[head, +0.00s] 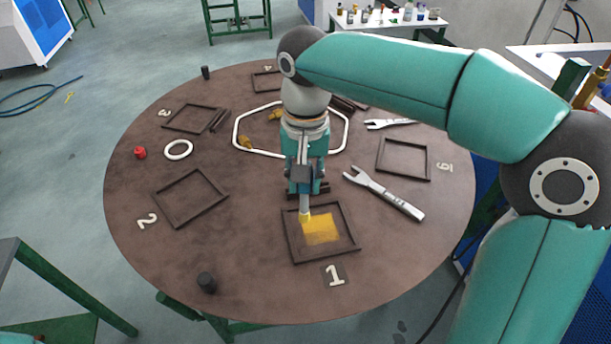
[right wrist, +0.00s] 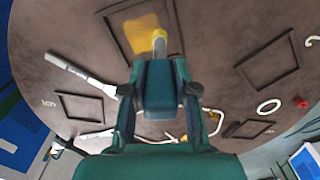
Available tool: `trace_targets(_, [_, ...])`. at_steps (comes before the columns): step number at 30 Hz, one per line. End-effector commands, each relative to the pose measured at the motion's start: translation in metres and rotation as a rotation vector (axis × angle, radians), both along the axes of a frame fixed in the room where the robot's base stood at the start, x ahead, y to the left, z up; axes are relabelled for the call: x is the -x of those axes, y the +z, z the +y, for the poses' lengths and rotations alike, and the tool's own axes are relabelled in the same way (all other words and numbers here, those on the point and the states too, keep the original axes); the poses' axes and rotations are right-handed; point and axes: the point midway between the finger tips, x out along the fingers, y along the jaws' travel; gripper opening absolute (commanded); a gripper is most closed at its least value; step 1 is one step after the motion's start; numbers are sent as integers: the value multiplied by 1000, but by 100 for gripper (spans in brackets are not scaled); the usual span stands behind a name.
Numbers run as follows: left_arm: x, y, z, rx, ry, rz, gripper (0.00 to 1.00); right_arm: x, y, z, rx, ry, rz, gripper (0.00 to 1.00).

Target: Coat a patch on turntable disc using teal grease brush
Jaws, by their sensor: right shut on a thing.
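The turntable disc (head: 270,290) is a round brown table with numbered square frames on it. Inside the frame marked 1 (head: 354,248) lies a yellow grease patch (head: 322,230), also visible in the right wrist view (right wrist: 139,32). My right gripper (head: 306,186) is shut on the grease brush (head: 305,204), which points down with its yellow-coated tip at the patch's upper left edge. The tip seems to touch the disc. In the right wrist view the brush's teal body (right wrist: 160,85) sits between the fingers. The left gripper is not in view.
An open-end wrench (head: 385,193) lies right of the frame, a second wrench (head: 391,124) farther back. A white tube loop (head: 238,133) and brass fittings (head: 245,143) lie behind the gripper. A white ring (head: 179,149), red cap (head: 140,153) and black knob (head: 207,282) are at left.

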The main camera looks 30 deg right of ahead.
Motion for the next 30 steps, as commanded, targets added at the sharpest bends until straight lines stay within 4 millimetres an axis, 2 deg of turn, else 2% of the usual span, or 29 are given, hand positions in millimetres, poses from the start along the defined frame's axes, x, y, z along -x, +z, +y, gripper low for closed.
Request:
trace_targets(26, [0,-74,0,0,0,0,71,0,-81,0,0,1,1,0])
trace_targets(27, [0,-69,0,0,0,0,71,0,-75,-4,0,0,-1,0])
trace_targets(30, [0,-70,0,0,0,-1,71,-1,-75,-12,0,3,0,0])
